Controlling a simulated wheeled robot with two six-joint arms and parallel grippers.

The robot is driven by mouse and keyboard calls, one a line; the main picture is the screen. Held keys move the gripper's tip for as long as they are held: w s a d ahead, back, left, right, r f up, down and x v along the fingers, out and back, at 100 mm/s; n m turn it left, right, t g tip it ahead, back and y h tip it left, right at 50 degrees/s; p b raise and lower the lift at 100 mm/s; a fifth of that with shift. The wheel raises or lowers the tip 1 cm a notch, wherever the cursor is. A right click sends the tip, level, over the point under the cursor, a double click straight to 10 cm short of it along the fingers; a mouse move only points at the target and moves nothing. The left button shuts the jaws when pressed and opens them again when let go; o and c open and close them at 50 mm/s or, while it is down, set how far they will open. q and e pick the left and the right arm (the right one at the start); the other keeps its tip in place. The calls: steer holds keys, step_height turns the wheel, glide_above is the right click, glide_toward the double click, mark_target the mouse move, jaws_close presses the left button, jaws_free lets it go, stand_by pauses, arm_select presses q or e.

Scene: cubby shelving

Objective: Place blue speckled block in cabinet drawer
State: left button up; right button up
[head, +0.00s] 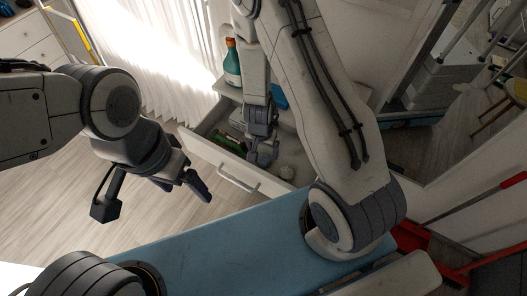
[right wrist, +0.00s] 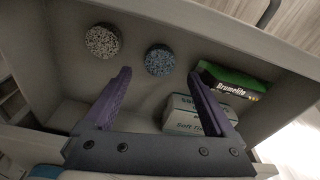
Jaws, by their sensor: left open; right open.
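The open cabinet drawer (head: 205,158) is in the middle of the head view, with its handle facing forward. In the right wrist view, the round blue speckled block (right wrist: 160,60) lies on the drawer floor. My right gripper (head: 262,155) reaches into or over the drawer. Its jaws are open and empty, and the block shows beyond and between the fingertips (right wrist: 159,76), seemingly apart from them. The block is hidden in the head view. My left gripper (head: 190,183) is open and empty, in front of the drawer on the left.
A pale speckled round block (right wrist: 102,41) lies beside the blue one. A green box (right wrist: 235,82) and a white box (right wrist: 190,114) are also in the drawer. A green bottle (head: 232,67) stands on the cabinet behind. Open floor (head: 60,210) is at left.

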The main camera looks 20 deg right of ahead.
arm_select(q)
step_height(320, 180, up, 5)
steer(key=p, duration=0.4)
steer(key=shift+r, duration=0.1)
arm_select(e)
step_height(320, 180, up, 7)
steer(key=shift+s+a, duration=0.25)
steer(key=shift+s, duration=0.1)
step_height(320, 180, up, 9)
steer(key=n+t+y, duration=0.1)
steer(key=n+y, duration=0.1)
steer(key=n, duration=0.1)
glide_above(262, 163)
steer(key=w+a, duration=0.1)
steer(key=s+d+r+n, duration=0.3)
steer(key=s+r+n, duration=0.15)
steer(key=r, duration=0.55)
steer(key=s+a+r+n+g, duration=0.1)
steer(key=s+a+r+n, duration=0.2)
steer(key=s+a, duration=0.3)
steer(key=s+a+r+n+g, duration=0.1)
steer(key=s+a+r+n, duration=0.1)
steer(key=s+a+n, duration=0.3)
steer(key=shift+s+a+r, duration=0.4)
steer(key=shift+s+a, duration=0.65)
steer(key=shift+a, duration=0.05)
arm_select(q)
steer(key=shift+c, duration=0.2)
arm_select(e)
steer(key=shift+c, duration=0.3)
